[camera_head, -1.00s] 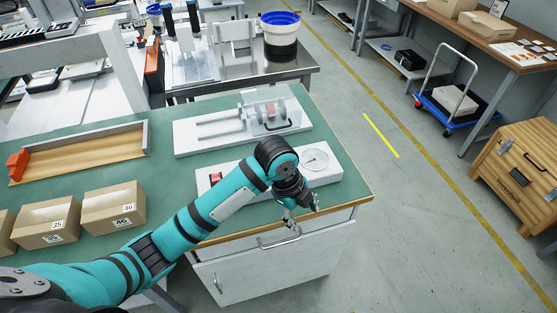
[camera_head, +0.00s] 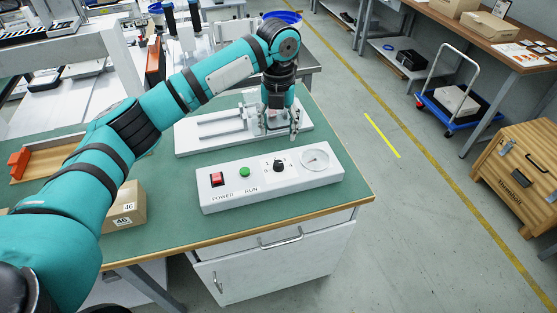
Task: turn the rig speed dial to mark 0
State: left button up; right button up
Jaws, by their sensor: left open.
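The rig speed dial is a small black knob (camera_head: 279,165) on the white control box (camera_head: 240,195), which lies on the green bench top. Its pointer setting is too small to read. Left of the knob are a green RUN button (camera_head: 244,172) and a red POWER switch (camera_head: 217,179); right of it is a round gauge (camera_head: 315,159). My left gripper (camera_head: 281,134) is open, pointing down, behind and above the knob and apart from it, in front of the white rig (camera_head: 205,132). My right gripper is not in view.
A cardboard box (camera_head: 125,208) and a wooden tray (camera_head: 40,162) are at the left, partly hidden by my left arm. The green bench top (camera_head: 160,225) is clear in front of the control box. A wooden crate (camera_head: 520,175) stands on the floor at right.

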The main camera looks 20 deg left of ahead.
aim_at(279, 163)
pick_arm(q)
notch_tip(279, 163, down, 12)
jog(key=shift+f, duration=0.2)
grip_shut()
dwell(0.5)
